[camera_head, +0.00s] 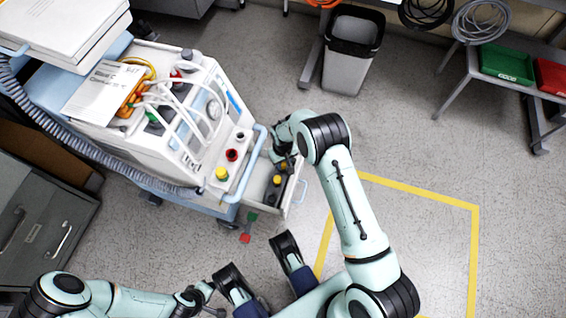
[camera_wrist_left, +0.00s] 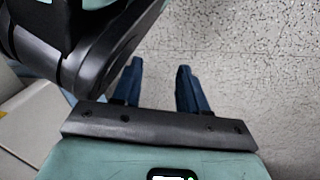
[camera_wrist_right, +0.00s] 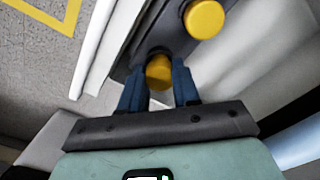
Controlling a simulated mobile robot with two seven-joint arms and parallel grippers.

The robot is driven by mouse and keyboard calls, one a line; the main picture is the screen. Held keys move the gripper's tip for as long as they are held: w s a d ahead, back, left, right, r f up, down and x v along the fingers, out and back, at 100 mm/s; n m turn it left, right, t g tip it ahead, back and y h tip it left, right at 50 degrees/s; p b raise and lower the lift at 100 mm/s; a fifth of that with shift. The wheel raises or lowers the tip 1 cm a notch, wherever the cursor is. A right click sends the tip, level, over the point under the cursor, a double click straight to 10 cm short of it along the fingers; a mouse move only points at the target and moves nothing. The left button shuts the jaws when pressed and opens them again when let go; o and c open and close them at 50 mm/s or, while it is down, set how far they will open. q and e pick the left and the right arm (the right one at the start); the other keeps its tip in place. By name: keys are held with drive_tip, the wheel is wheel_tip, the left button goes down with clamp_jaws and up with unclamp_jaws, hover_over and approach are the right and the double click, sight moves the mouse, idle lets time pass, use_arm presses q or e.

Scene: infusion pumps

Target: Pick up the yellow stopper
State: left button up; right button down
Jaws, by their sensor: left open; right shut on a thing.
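One yellow stopper (camera_wrist_right: 158,70) is between the blue fingers of my right gripper (camera_wrist_right: 160,85), which is shut on it. It also shows in the head view (camera_head: 284,165), over the open drawer (camera_head: 298,190) of the medical cart. A second yellow stopper (camera_wrist_right: 204,18) sits in the drawer just beyond the held one, and it shows in the head view (camera_head: 277,180). Another yellow cap (camera_head: 222,173) is on the cart's top panel. My left gripper (camera_wrist_left: 155,85) is open and empty over the grey floor, away from the stoppers.
The cart (camera_head: 190,120) carries a red cap (camera_head: 232,154), a book and a grey hose. A red and green object (camera_head: 247,232) lies on the floor by the drawer. A bin (camera_head: 352,50) stands at the back. Floor within the yellow tape (camera_head: 420,192) is clear.

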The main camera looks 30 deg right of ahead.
use_arm(q)
wheel_tip(320, 180, up, 7)
drive_tip(key=w+d+p, duration=0.2)
drive_tip(key=p, duration=0.2)
drive_tip(key=shift+d+r+t+h+p, duration=0.15)
drive_tip(key=shift+d+t+h+p, duration=0.15)
drive_tip(key=shift+t+p, duration=0.1)
use_arm(e)
wheel_tip(320, 180, up, 20)
drive_tip(key=shift+f, duration=0.25)
